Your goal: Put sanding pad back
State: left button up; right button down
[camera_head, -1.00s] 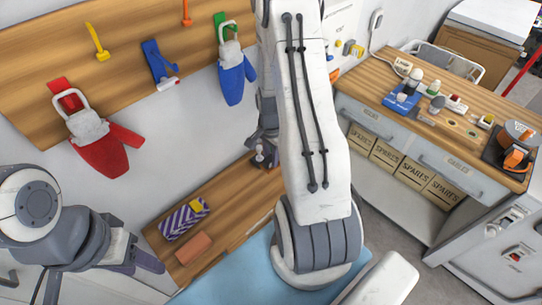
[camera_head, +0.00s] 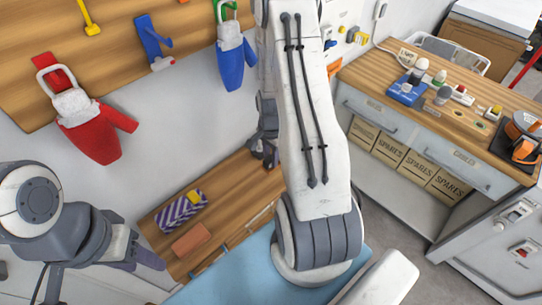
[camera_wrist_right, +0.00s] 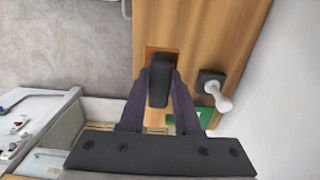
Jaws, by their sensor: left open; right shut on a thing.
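My right gripper (camera_wrist_right: 159,88) is shut on a black part that looks like the grip of the sanding pad (camera_wrist_right: 159,80). An orange-brown base shows around its far end, over a wooden surface (camera_wrist_right: 205,35); I cannot tell whether it touches the wood. In the head view the right gripper (camera_head: 263,150) is partly hidden behind my arm, low over the far end of the wooden shelf (camera_head: 222,215). My left gripper (camera_head: 138,257) is open and empty, left of the shelf's near end.
On the shelf lie a purple-striped box (camera_head: 181,212) and a terracotta block (camera_head: 191,240). A black base with a white knob (camera_wrist_right: 216,92) stands right of the held thing. Red (camera_head: 92,130) and blue (camera_head: 235,62) tools hang on the wall board. A cluttered workbench (camera_head: 455,115) stands right.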

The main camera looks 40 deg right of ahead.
jog(key=shift+f+b, duration=2.85)
jog(key=shift+f, duration=1.15)
jog(key=shift+f, duration=0.2)
jog(key=c, duration=0.5)
grip_release()
jog(key=shift+c, duration=0.2)
